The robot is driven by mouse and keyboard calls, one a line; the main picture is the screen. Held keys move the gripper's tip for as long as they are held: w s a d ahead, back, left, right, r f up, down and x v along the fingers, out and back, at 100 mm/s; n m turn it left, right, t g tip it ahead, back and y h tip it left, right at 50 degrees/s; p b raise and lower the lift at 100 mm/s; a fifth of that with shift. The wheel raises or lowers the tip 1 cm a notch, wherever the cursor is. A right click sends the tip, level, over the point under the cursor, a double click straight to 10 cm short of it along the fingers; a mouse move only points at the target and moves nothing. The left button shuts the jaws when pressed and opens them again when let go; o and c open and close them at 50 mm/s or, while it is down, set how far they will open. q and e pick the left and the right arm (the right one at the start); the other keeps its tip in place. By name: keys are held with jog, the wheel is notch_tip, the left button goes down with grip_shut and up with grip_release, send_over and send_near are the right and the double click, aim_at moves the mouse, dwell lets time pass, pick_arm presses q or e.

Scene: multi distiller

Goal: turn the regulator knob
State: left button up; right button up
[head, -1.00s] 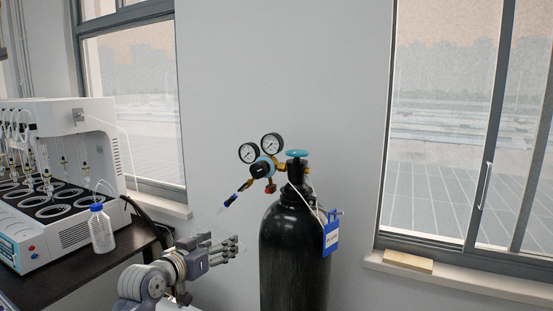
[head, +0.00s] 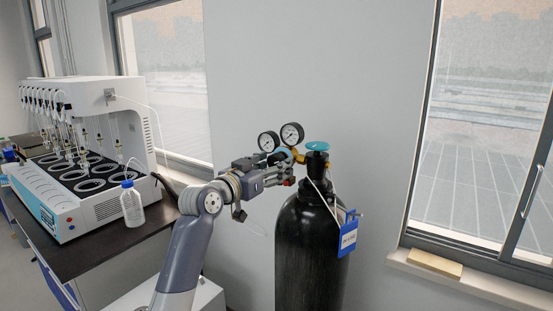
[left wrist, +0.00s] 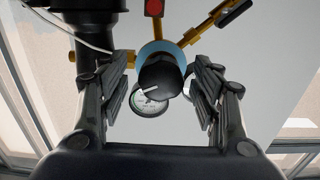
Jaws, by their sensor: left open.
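The regulator (head: 297,153) sits on the side of a black gas cylinder (head: 312,250), with two round gauges above it. In the left wrist view the regulator knob (left wrist: 158,80) is black with a white mark and has a blue ring (left wrist: 157,48) behind it. My left gripper (head: 282,172) is at the regulator in the head view and hides the knob there. In the left wrist view my left gripper (left wrist: 162,72) is open, its fingers on either side of the knob with gaps showing. My right gripper is not in view.
A teal valve handwheel (head: 318,146) tops the cylinder, and a blue tag (head: 348,232) hangs on its right. At left, a dark bench (head: 100,240) carries a white distiller (head: 85,190) and a clear bottle (head: 132,207). A window sill is at right.

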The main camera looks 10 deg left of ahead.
pick_arm(q)
jog(key=shift+w+d, duration=0.2)
jog(key=shift+w, duration=0.65)
jog(key=shift+c, duration=1.1)
jog(key=c, duration=0.9)
jog(key=shift+o, duration=0.2)
jog(key=shift+r+n+p, duration=0.15)
jog(key=shift+n+p, duration=0.95)
jog(key=shift+n, duration=0.1)
jog(key=n+p, duration=0.1)
jog(key=n, duration=0.1)
jog(key=shift+d+n+p, duration=0.1)
jog(key=shift+n+p, duration=0.2)
jog(key=shift+p, duration=0.1)
jog(key=n+p, duration=0.3)
jog(key=n, duration=0.2)
jog(key=shift+p, duration=0.35)
jog(key=shift+n+p, duration=0.3)
jog(key=shift+n, duration=0.4)
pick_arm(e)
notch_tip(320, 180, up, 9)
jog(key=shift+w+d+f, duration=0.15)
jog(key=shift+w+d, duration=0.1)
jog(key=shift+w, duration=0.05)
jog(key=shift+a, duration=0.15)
